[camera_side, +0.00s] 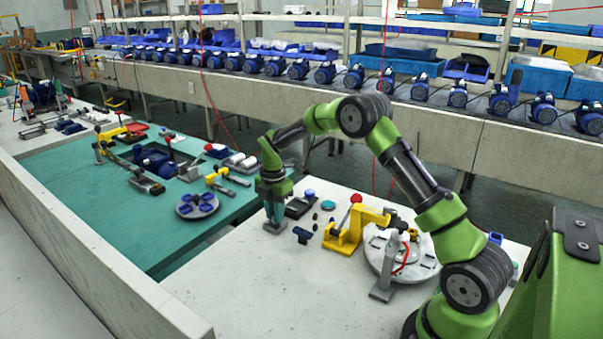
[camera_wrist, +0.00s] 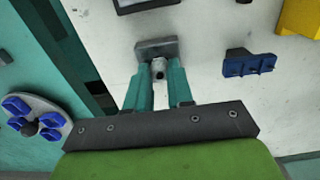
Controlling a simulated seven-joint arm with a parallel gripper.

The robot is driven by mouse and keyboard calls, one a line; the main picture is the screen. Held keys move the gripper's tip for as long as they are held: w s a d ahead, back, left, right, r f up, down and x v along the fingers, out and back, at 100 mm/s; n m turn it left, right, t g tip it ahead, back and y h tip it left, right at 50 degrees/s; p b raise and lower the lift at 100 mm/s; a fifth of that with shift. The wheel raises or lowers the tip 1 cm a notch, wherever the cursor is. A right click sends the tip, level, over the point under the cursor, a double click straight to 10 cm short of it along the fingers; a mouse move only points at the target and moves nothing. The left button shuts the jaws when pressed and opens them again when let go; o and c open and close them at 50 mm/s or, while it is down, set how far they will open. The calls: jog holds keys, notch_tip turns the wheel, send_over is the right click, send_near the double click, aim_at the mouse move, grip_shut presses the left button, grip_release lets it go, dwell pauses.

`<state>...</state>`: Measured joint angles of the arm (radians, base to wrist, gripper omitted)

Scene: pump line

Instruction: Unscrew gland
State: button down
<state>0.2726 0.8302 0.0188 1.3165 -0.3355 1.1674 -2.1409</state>
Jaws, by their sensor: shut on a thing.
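My gripper (camera_side: 272,212) points down over the white tabletop beside the edge of the green mat. In the wrist view its two teal fingers (camera_wrist: 159,72) are closed around a small grey, roundish piece, which I take to be the gland (camera_wrist: 158,67). The piece is mostly hidden between the fingers. A grey block (camera_wrist: 157,47) sits right at the fingertips; its base (camera_side: 275,229) also shows under the gripper in the side view. I cannot tell whether the gland is still threaded into the block.
A blue fixture (camera_side: 302,235) and a yellow press (camera_side: 350,230) stand to the right. A dark tray (camera_side: 298,208) lies close by. A round plate with blue parts (camera_side: 197,205) is on the green mat (camera_side: 90,225).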

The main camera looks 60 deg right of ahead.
jog(key=n, duration=0.7)
jog(key=n, duration=0.5)
jog(key=shift+d+n, duration=0.1)
jog(key=shift+n, duration=0.3)
jog(key=shift+s+f+n, duration=0.1)
jog(key=shift+f+n, duration=0.05)
jog(key=shift+n, duration=0.25)
jog(key=shift+r, duration=0.2)
jog(key=c, duration=1.2)
grip_release()
